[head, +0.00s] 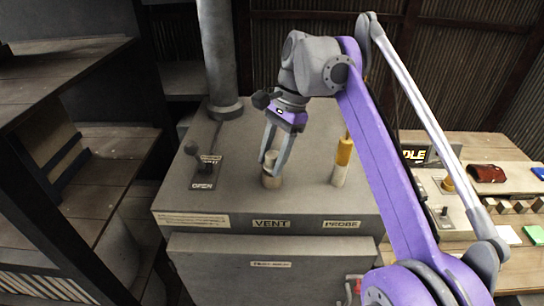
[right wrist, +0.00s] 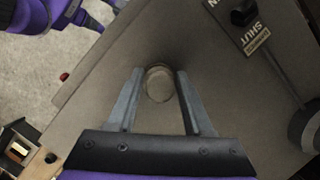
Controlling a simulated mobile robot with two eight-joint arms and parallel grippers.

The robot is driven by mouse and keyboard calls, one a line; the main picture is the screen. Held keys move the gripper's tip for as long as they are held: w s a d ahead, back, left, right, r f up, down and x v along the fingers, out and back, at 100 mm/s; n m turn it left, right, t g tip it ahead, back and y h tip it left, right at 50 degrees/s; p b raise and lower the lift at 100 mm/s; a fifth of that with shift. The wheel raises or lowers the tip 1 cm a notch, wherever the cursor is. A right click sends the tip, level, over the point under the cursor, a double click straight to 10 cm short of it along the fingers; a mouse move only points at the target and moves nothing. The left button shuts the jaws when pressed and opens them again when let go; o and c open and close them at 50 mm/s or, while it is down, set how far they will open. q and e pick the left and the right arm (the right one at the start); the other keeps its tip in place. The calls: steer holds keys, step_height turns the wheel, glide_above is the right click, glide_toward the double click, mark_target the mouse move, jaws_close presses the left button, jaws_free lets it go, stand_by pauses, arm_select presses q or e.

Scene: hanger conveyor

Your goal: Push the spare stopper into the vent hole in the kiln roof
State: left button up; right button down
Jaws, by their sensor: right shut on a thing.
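The kiln roof (head: 300,150) is a broad grey slab with a VENT label (head: 271,223) on its front edge. My right gripper (head: 273,160) points down over the roof behind that label. It is shut on the spare stopper (head: 271,180), a small pale cylinder standing roughly upright at the roof surface. In the right wrist view the stopper's round end (right wrist: 159,84) sits between the fingertips. The vent hole itself is hidden, and I cannot tell how deep the stopper sits in it.
A yellow and white probe (head: 342,160) stands to the right on the roof. A lever with an OPEN label (head: 203,186) and a grey flue pipe (head: 218,60) are to the left. Wooden shelves (head: 75,70) stand far left; a cluttered bench (head: 480,150) is at right.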

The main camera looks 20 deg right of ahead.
arm_select(q)
steer(key=shift+f, duration=0.15)
arm_select(e)
steer(key=shift+f, duration=0.2)
steer(key=c, duration=0.6)
jaws_free()
steer(key=o, duration=0.4)
steer(key=shift+w, duration=0.1)
steer(key=shift+f, duration=0.1)
steer(key=shift+d+r, duration=0.1)
steer(key=shift+r, duration=0.25)
arm_select(q)
step_height(320, 180, up, 6)
steer(key=w+p, duration=0.2)
steer(key=p, duration=0.1)
steer(key=shift+w+f+t+p, duration=0.15)
steer(key=shift+w+t+p, duration=0.15)
steer(key=shift+p, duration=0.05)
arm_select(e)
steer(key=v, duration=1)
steer(key=shift+w+r, duration=0.15)
steer(key=shift+r, duration=0.05)
